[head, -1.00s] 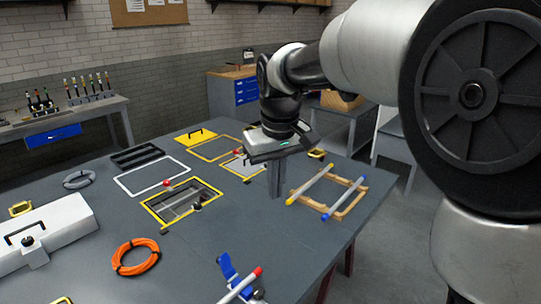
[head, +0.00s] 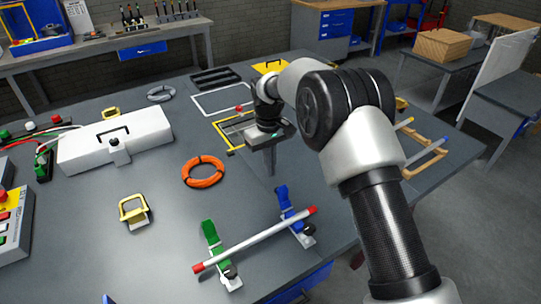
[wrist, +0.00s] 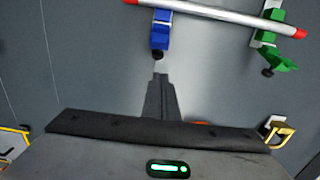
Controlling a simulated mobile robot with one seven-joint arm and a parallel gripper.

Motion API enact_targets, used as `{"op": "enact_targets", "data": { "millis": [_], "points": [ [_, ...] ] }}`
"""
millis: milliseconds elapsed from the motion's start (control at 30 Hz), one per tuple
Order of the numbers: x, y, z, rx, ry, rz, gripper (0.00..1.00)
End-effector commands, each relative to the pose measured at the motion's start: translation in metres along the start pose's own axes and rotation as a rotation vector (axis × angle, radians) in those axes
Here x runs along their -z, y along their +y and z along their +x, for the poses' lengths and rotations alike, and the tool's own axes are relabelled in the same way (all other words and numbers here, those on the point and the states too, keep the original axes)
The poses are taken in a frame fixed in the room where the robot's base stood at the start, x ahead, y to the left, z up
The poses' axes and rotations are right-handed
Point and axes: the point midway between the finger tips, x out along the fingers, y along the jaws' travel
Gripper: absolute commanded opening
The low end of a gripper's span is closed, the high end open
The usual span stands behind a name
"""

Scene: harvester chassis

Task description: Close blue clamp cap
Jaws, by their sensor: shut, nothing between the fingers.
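The blue clamp (head: 295,217) stands on the table under one end of a grey rod (head: 255,239) with red tips. Its blue cap (head: 284,197) appears raised, tilted up on the far side of the rod. My gripper (head: 270,172) is shut and empty, pointing down beyond the blue clamp, apart from it. In the wrist view, my shut fingers (wrist: 160,78) point toward the blue clamp (wrist: 161,30) with a gap between. The green clamp (head: 217,253) holds the rod's other end; its green flap also looks raised.
An orange cable ring (head: 203,171), a yellow-handled piece (head: 134,210) and a white case (head: 115,140) lie to the left. A wooden frame with coloured rods (head: 425,158) is on the right. Bare table lies between the ring and the clamps.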

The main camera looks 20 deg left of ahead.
Motion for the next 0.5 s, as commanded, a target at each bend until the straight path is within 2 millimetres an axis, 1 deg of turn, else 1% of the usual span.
{"op": "enact_targets", "data": {
  "millis": [33,133,167,200,300,400,500],
  "points": [
    [-0.001,0.000,0.011,0.001,-0.005,0.000,0.00],
    [-0.001,0.000,0.032,0.001,-0.003,0.000,0.00],
    [-0.003,0.000,0.030,0.000,-0.001,0.001,0.00],
    [-0.010,0.000,0.024,0.000,0.001,0.001,0.00],
    [-0.023,0.000,0.021,0.000,0.001,0.001,0.00],
    [-0.032,0.000,0.019,0.000,0.000,0.000,0.00],
    [-0.036,0.000,0.018,0.000,0.001,0.000,0.00]
  ]
}}
